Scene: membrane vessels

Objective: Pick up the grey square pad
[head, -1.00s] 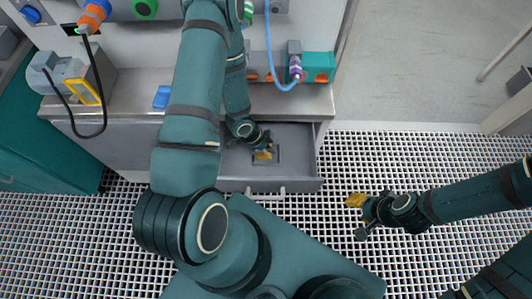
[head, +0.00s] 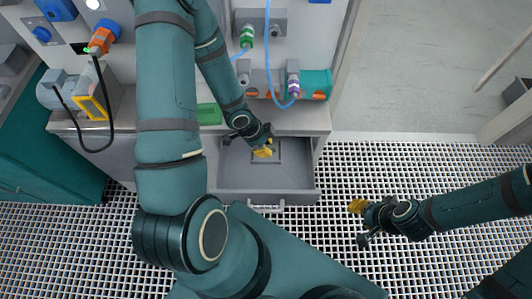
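The grey square pad (head: 279,146) appears as a flat grey square inside the open grey drawer (head: 235,182). My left gripper (head: 264,151) reaches down into the drawer from the far side, with its yellow fingertips over the pad and hiding part of it. I cannot tell whether the fingertips touch the pad or how far apart they are. My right gripper (head: 357,206) is away to the right, over the grated floor, with nothing visible in it. Its finger opening is not clear from this angle.
A grey bench (head: 311,117) stands above the drawer, with a green block (head: 209,114) on it. A teal fitting (head: 316,84) and a blue hose (head: 268,50) are at its back. The drawer handle (head: 266,207) faces the grated floor, which is clear on the right.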

